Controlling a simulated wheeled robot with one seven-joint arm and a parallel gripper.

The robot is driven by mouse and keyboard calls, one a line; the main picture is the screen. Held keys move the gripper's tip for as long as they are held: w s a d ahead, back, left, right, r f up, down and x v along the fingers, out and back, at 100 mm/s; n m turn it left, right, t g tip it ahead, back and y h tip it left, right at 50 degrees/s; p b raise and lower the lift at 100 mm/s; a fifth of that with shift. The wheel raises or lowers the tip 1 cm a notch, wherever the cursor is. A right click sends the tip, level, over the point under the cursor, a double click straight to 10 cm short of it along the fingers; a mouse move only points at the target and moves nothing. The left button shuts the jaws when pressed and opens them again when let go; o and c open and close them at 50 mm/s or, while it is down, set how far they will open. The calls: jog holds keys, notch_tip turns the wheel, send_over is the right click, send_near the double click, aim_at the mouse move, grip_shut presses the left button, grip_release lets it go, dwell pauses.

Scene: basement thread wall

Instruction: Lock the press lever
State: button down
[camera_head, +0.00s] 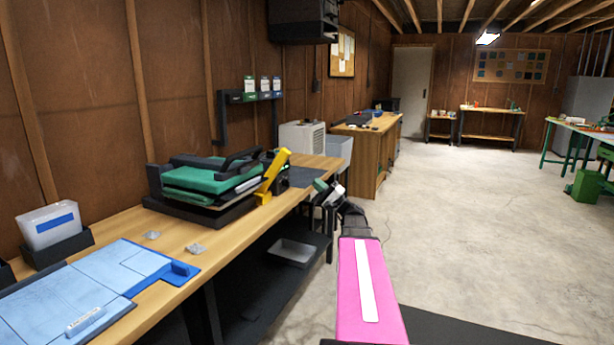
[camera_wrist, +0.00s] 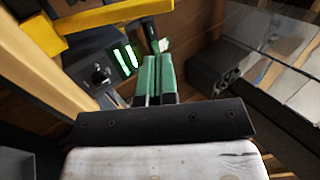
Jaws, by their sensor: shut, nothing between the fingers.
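The press (camera_head: 205,180) sits on the wooden workbench in the head view, with green padded plates on a black base. Its yellow lever (camera_head: 273,172) stands at the press's right side, tilted up and to the right. In the wrist view, a yellow bar (camera_wrist: 105,16) that looks like the lever crosses the top left. My gripper (camera_head: 320,185) is right of the lever, beyond the bench's edge. In the wrist view my gripper's green fingers (camera_wrist: 156,75) are together and empty, apart from the yellow bar. Whether the lever is locked cannot be told.
A dark box (camera_wrist: 98,72) with a knob and green lit strips is near my fingers. The workbench (camera_head: 165,250) also holds a blue board (camera_head: 75,300) and a clear bin (camera_head: 48,226). A grey tray (camera_head: 292,252) is on the lower shelf. Concrete floor (camera_head: 480,220) is open at right.

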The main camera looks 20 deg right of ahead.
jog(key=x, duration=1.3)
jog(key=shift+r, duration=0.1)
jog(key=w+a+r+g+h, duration=0.4)
jog(key=w+a+r, duration=0.2)
jog(key=w+a, duration=0.2)
jog(key=shift+w+a, duration=0.4)
jog(key=shift+w, duration=0.25)
jog(key=shift+w+r, duration=0.15)
